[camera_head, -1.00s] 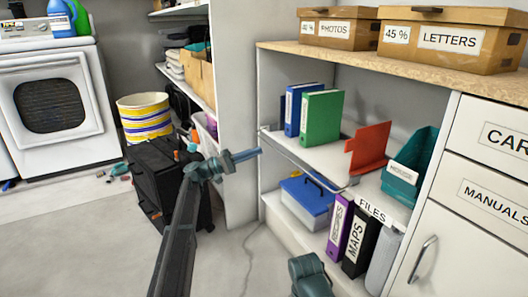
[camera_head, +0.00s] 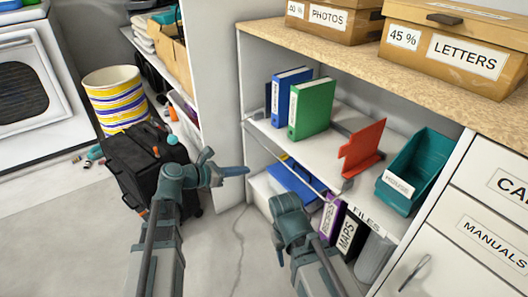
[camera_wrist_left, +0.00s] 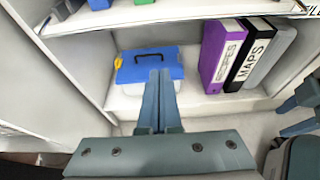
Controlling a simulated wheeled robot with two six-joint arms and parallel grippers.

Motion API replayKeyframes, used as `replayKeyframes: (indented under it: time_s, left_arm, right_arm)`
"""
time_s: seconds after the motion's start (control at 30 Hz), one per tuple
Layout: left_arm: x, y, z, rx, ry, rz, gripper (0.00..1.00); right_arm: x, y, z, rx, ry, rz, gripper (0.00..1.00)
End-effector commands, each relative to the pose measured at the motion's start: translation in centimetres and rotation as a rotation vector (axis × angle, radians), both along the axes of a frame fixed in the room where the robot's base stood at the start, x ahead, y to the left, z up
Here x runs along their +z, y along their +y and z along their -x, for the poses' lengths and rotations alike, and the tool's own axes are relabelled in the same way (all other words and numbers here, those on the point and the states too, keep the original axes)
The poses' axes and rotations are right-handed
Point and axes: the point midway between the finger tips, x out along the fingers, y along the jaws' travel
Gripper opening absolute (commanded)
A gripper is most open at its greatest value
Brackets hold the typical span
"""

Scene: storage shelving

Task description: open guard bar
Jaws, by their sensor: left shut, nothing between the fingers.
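The guard bar (camera_head: 290,160) is a thin metal rail along the front edge of the middle shelf, in front of the binders. My left gripper (camera_head: 246,171) is shut and empty. It points right, with its tips in front of the cabinet's open bay and below the bar's left part in the picture; I see no contact. In the left wrist view its two fingers (camera_wrist_left: 157,75) lie together in front of the blue-lidded box. My right gripper (camera_head: 287,205) is near the lower shelf front; its fingertips are unclear. Teal parts of it show at the right of the wrist view.
The middle shelf holds a blue binder (camera_head: 287,95), a green binder (camera_head: 312,108), a red bookend (camera_head: 362,148) and a teal bin (camera_head: 418,168). Below are a blue-lidded box (camera_wrist_left: 150,64) and binders (camera_wrist_left: 222,55). A black suitcase (camera_head: 140,165) stands left. The floor between is clear.

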Motion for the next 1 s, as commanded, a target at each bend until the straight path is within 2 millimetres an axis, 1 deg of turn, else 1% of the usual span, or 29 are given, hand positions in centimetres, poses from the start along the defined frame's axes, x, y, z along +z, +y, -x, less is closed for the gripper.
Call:
replayKeyframes:
  time_s: [0.13, 0.23, 0.67, 0.7, 0.73, 0.9, 1.0]
  left_arm:
    - [-0.4, -0.5, -0.5, -0.003, -0.002, 0.000, 0.00]
    - [-1.0, -1.4, -1.2, -0.005, -0.002, 0.000, 0.00]
    - [-3.9, -7.8, -5.8, -0.006, -0.003, 0.000, 0.00]
    - [-2.8, -7.8, -5.8, -0.004, -0.003, 0.001, 0.00]
    - [-2.1, -7.7, -5.7, -0.003, -0.003, 0.000, 0.00]
    - [-0.5, -7.7, -5.6, -0.003, -0.003, 0.000, 0.00]
    - [0.1, -7.7, -5.6, -0.003, -0.003, 0.000, 0.00]
  right_arm:
    - [-0.4, 0.0, 0.0, -0.001, 0.000, 0.000, 0.50]
    - [-1.0, 0.0, 0.0, -0.001, 0.000, 0.000, 0.50]
    - [-3.9, 0.0, 0.0, -0.002, -0.002, -0.001, 0.50]
    - [-2.9, 0.0, 0.0, -0.002, -0.002, -0.001, 0.50]
    - [-2.2, 0.0, 0.0, -0.002, -0.002, -0.001, 0.50]
    - [-0.6, 0.0, 0.0, -0.001, -0.001, 0.000, 0.50]
    - [0.0, 0.0, 0.0, 0.000, 0.000, 0.000, 0.50]
